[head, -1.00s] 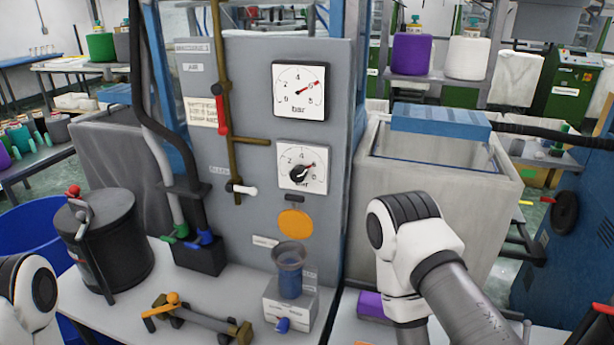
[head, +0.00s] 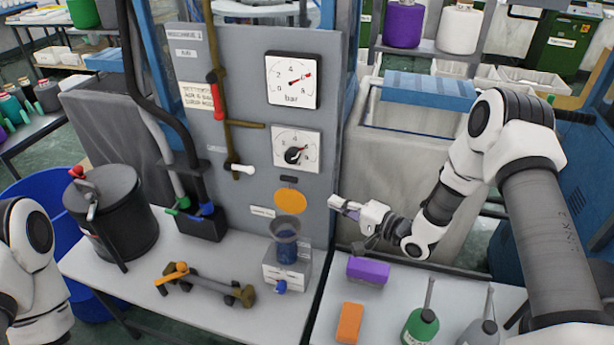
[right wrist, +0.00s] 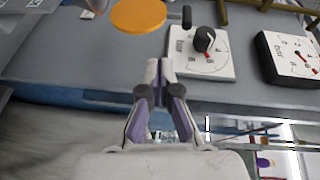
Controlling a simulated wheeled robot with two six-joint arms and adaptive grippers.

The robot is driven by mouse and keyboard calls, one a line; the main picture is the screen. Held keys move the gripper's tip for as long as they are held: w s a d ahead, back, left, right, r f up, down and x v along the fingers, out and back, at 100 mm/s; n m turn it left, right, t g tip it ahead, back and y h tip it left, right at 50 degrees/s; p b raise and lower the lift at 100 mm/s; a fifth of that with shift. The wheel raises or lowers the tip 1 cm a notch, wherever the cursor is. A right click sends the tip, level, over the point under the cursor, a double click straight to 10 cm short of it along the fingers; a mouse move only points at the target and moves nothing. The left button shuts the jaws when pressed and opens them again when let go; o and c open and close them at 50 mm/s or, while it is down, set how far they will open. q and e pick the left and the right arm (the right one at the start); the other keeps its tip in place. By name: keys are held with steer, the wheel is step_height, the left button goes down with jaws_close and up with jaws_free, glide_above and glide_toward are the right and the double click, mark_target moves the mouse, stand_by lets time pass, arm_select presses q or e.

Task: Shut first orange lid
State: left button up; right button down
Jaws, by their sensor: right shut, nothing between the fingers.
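The orange lid (head: 290,201) is a round flat disc on the grey panel, below the lower gauge and a small dark tab (head: 288,180). A clear cup with dark blue contents (head: 286,245) stands below it. In the right wrist view the orange lid (right wrist: 138,15) is at the top, left of the gauge, partly cut off by the frame edge. My right gripper (head: 336,202) is shut and empty, to the right of the lid and apart from it. Its closed fingers also show in the right wrist view (right wrist: 159,75). My left gripper is out of view.
A purple block (head: 368,270), an orange block (head: 350,322) and a green bottle (head: 421,326) are on the right table. A brown fitting with an orange handle (head: 205,284) and a black canister (head: 112,215) are on the left table. Pipes with red and white levers (head: 218,104) run up the panel.

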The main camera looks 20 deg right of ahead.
mark_target(290, 195)
steer(key=w+a+r+y+p, duration=0.1)
steer(key=w+a+r+p, duration=0.1)
steer(key=w+a, duration=0.3)
steer(key=w+p, duration=0.1)
steer(key=w, duration=0.2)
steer(key=shift+w+a+r, duration=0.15)
steer(key=shift+w+r, duration=0.15)
steer(key=shift+r, duration=0.1)
